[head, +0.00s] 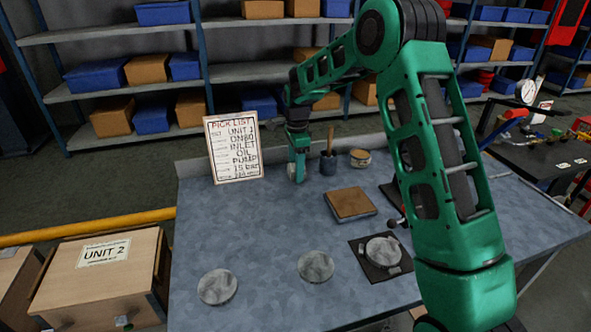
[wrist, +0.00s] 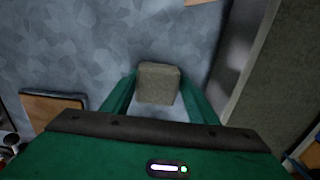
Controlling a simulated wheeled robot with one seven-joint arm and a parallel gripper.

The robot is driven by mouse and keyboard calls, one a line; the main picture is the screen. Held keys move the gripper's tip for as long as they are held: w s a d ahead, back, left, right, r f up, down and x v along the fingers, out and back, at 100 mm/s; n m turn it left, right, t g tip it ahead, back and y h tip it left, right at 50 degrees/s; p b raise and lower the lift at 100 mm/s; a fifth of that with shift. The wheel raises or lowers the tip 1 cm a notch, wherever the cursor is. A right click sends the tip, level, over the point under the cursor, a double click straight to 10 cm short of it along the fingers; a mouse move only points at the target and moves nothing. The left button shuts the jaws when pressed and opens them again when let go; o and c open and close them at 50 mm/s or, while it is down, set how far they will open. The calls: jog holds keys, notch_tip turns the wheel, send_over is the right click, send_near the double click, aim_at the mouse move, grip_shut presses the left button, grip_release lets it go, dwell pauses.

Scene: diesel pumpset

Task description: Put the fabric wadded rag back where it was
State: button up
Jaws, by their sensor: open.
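My gripper (head: 297,176) points down over the back part of the blue-grey bench, just right of the pick list board. In the wrist view its two green fingers (wrist: 156,98) stand apart. A small grey-brown, blocky lump (wrist: 158,82) shows between them, and it may be the wadded rag. I cannot tell whether the fingers touch it or how far above the bench they are. In the head view the gripper largely hides that spot, and no rag can be made out clearly elsewhere on the bench.
The pick list board (head: 235,147) stands close left of my gripper. A dark cup with a brush (head: 328,163) and a small round tin (head: 360,158) stand close right. A brown flat block (head: 350,204) lies nearer. Round grey discs (head: 217,286) lie along the front. The bench's middle left is clear.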

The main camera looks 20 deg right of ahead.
jog(key=shift+s+f, duration=0.45)
jog(key=shift+f, duration=0.1)
notch_tip(320, 180, up, 13)
jog(key=s+d+r+n, duration=0.3)
jog(key=s+d+r, duration=0.2)
jog(key=s+d, duration=0.4)
jog(key=s+d+r+n+h, duration=0.1)
jog(key=s+d, duration=0.2)
jog(key=s, duration=0.4)
jog(key=s+d+n, duration=0.2)
jog(key=s+d, duration=0.2)
jog(key=s, duration=0.3)
jog(key=s+f+n, duration=0.2)
jog(key=s+f, duration=0.1)
jog(key=s, duration=0.9)
jog(key=s+d+f+n+y, duration=0.1)
jog(key=s+f+n, duration=0.2)
jog(key=s, duration=1)
jog(key=shift+d+n, duration=0.2)
jog(key=shift+n, duration=0.1)
jog(key=shift+w, duration=0.1)
